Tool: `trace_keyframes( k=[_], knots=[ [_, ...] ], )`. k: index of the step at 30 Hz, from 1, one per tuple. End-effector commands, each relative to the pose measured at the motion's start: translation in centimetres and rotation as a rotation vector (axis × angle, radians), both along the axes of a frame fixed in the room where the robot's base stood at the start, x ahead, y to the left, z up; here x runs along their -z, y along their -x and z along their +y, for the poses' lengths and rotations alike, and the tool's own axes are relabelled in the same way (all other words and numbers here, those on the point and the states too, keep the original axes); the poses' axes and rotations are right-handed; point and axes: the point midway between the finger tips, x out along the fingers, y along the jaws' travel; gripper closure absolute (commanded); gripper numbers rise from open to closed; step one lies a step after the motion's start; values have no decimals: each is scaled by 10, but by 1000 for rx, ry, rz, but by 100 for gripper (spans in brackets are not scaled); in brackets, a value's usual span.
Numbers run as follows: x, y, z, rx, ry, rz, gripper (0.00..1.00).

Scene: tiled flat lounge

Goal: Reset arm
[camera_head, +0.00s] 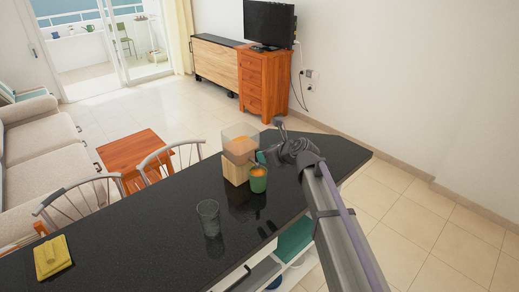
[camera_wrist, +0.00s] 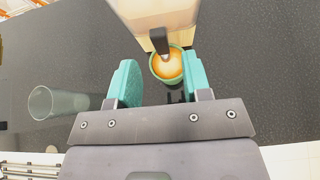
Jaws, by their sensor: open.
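My gripper (camera_wrist: 162,85) is open, with its two teal fingers spread and nothing between their tips that I can see as held. In the head view my arm reaches over the black counter (camera_head: 160,235) from the right, and the gripper is partly hidden near the juice dispenser (camera_head: 239,142). A green cup (camera_head: 258,184) holding orange drink stands below the dispenser's spout. In the wrist view the cup (camera_wrist: 177,72) is just ahead of the fingers, under the dark spout (camera_wrist: 159,42). Whether a finger touches it I cannot tell.
An empty clear glass (camera_head: 208,215) stands left of the dispenser on the counter. A folded yellow cloth (camera_head: 52,257) lies at the counter's left end. Two chairs (camera_head: 172,158) stand behind the counter. The counter between cloth and glass is clear.

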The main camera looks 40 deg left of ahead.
Motion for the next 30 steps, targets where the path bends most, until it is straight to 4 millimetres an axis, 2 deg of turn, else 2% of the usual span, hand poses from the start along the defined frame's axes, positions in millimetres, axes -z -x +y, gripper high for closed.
trace_keyframes(
  k=[1,6,20,23,25,26,28,29,30],
  knots=[
    [-15,4,-14,1,0,0,55],
    [-26,7,-38,1,0,1,55],
    [-24,7,-40,-7,2,-12,55],
    [-22,10,-40,-94,35,-118,55],
    [-14,19,-47,-248,113,-286,55],
    [-8,27,-56,-343,162,-380,55],
    [8,50,-91,-608,295,-619,55],
    [16,55,-117,-728,358,-718,55],
    [25,58,-158,-887,443,-833,55]
  ],
)
